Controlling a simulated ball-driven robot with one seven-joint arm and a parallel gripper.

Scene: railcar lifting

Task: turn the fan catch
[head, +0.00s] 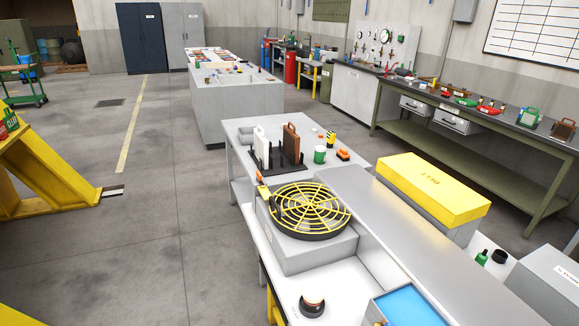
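The fan (311,208) has a round yellow wire guard in a dark ring. It lies face up on a grey box-shaped housing (315,250) on the near bench. My gripper is not in view.
Behind the fan stand a black rack (268,161) with a white and a brown panel, a green cup (320,154) and small orange items. A yellow-topped box (432,188) is at right. A dark knob (312,305) and blue tray (408,307) lie in front. Open floor is left.

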